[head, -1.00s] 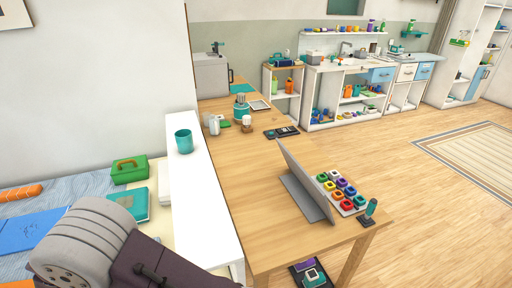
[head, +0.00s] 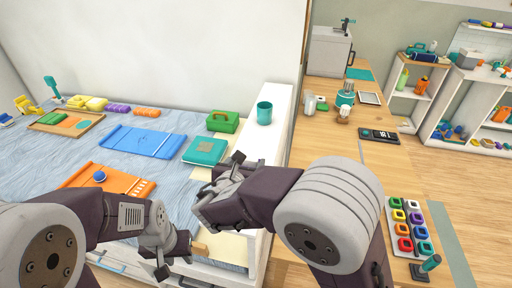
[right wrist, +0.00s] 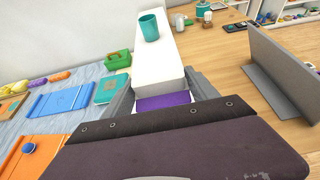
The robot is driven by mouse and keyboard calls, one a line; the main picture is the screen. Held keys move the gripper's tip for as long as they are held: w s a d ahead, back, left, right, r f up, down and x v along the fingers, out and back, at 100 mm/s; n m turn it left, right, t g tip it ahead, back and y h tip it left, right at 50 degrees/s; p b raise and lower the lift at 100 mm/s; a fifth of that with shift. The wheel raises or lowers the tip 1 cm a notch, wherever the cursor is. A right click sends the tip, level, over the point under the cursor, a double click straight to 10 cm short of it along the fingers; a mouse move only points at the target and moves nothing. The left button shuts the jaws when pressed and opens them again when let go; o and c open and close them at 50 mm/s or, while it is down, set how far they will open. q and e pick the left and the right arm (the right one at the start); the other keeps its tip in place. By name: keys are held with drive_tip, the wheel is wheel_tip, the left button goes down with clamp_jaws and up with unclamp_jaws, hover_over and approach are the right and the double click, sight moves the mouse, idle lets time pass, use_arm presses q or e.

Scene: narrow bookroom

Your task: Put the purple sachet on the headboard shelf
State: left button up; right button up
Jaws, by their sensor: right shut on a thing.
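The purple sachet (right wrist: 163,101) shows in the right wrist view between the fingers of my right gripper (right wrist: 163,98), which is shut on it. In the head view my right gripper (head: 222,188) is over the bed's edge, left of the headboard shelf; I cannot make out the sachet there. The white headboard shelf (head: 272,118) is a long narrow ledge; it also shows in the right wrist view (right wrist: 165,70), just beyond the sachet. A teal cup (head: 264,112) stands on it. My left gripper (head: 172,242) is low over the bed's near edge; its jaw opening is unclear.
On the bed lie a green case (head: 223,121), a teal book (head: 205,150), a blue folder (head: 142,141) and an orange board (head: 108,184). The wooden desk (head: 325,135) adjoins the shelf on the right. The shelf top around the cup is bare.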

drive_tip(key=w+f, duration=0.1)
drive_tip(key=w, duration=0.1)
drive_tip(key=w+a+f, duration=0.1)
drive_tip(key=w+f, duration=0.1)
drive_tip(key=w, duration=0.1)
drive_tip(key=w+a+f+p, duration=0.1)
drive_tip(key=w+f, duration=0.1)
drive_tip(key=w, duration=0.1)
drive_tip(key=shift+w+a+f, duration=0.1)
drive_tip(key=shift+w, duration=0.1)
wheel_tip(320, 180, down, 4)
drive_tip(key=shift+s+r, duration=0.1)
drive_tip(key=shift+r, duration=0.05)
drive_tip(key=shift+f, duration=0.4)
drive_tip(key=o, duration=1.3)
drive_tip(key=shift+r, duration=0.1)
drive_tip(key=shift+r, duration=0.15)
drive_tip(key=b+v, duration=0.1)
drive_tip(key=v, duration=1.1)
drive_tip(key=shift+r, duration=0.1)
